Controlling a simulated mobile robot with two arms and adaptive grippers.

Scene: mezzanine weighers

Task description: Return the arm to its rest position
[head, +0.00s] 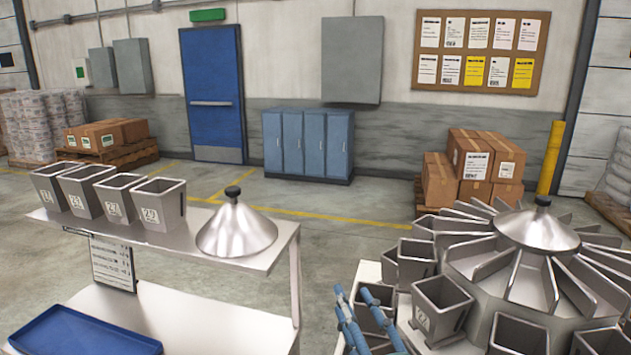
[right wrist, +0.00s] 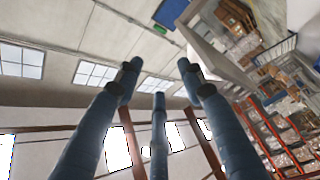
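My right gripper (head: 356,302) shows at the bottom middle of the head view, with its blue fingers pointing up. It is beside the weigher on the right and in front of some of its buckets. In the right wrist view the three blue fingers of my right gripper (right wrist: 159,76) are spread apart with nothing between them. Behind them are the wall, high windows and the ceiling side of the hall. My left gripper is in neither view.
The multihead weigher (head: 526,262) with its metal buckets fills the lower right. A steel cart (head: 180,250) at left holds several numbered buckets, a cone lid (head: 236,232) and a blue tray (head: 85,335) below. Open floor lies behind, toward blue lockers (head: 307,145).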

